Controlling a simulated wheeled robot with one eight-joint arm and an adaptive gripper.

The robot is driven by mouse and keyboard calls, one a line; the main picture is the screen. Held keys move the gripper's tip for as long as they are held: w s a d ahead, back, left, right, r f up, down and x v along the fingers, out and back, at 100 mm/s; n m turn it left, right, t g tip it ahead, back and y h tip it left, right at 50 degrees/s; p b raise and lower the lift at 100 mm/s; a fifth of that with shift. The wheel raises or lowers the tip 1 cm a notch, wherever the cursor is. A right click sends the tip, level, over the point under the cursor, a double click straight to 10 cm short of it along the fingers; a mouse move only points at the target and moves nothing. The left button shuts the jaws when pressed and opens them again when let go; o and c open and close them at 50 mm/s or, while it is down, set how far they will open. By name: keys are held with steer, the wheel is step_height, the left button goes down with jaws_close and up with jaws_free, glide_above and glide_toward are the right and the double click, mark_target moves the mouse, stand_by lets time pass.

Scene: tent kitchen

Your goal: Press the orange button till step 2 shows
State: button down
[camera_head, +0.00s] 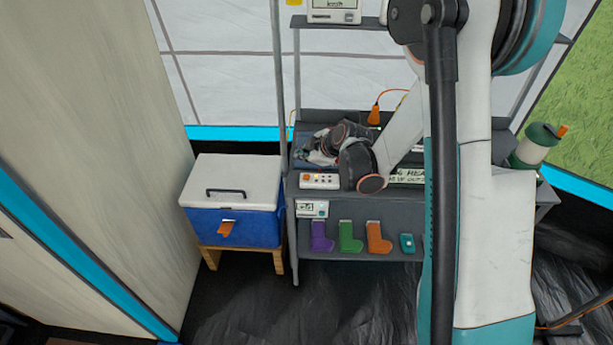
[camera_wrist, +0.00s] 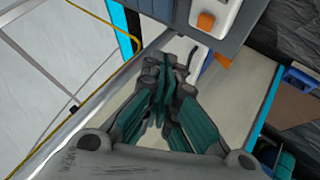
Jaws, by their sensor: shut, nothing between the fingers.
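A white control box (camera_head: 320,181) with a row of small coloured buttons sits at the left front of the grey counter. In the wrist view, part of a white box (camera_wrist: 226,8) shows at the top edge, with a square orange button (camera_wrist: 206,20) on it. My gripper (camera_wrist: 167,65) is shut and empty, its fingers to the lower left of the orange button and apart from it in the picture. In the head view my gripper (camera_head: 318,156) is just behind the control box, partly hidden by my wrist. A small display (camera_head: 311,208) hangs below the counter; its text is too small to read.
A blue cooler (camera_head: 235,222) with a white lid stands left of the counter. Coloured socks (camera_head: 350,238) hang below the counter. A larger display (camera_head: 333,10) is on the upper shelf. An orange plug with a cable (camera_head: 374,115) is behind my wrist. A green canister (camera_head: 535,145) stands at right.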

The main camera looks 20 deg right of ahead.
steer(key=s+r+m+h, duration=0.2)
steer(key=s+r+m, duration=0.4)
steer(key=s+r, duration=0.8)
steer(key=s+r+m+h, duration=0.1)
steer(key=s+m, duration=0.3)
steer(key=s, duration=0.5)
steer(key=s+r+m+g, duration=0.1)
steer(key=s+r+m, duration=0.2)
steer(key=s, duration=0.7)
steer(key=shift+d+r+m+h, duration=0.4)
steer(key=shift+s+d, duration=0.1)
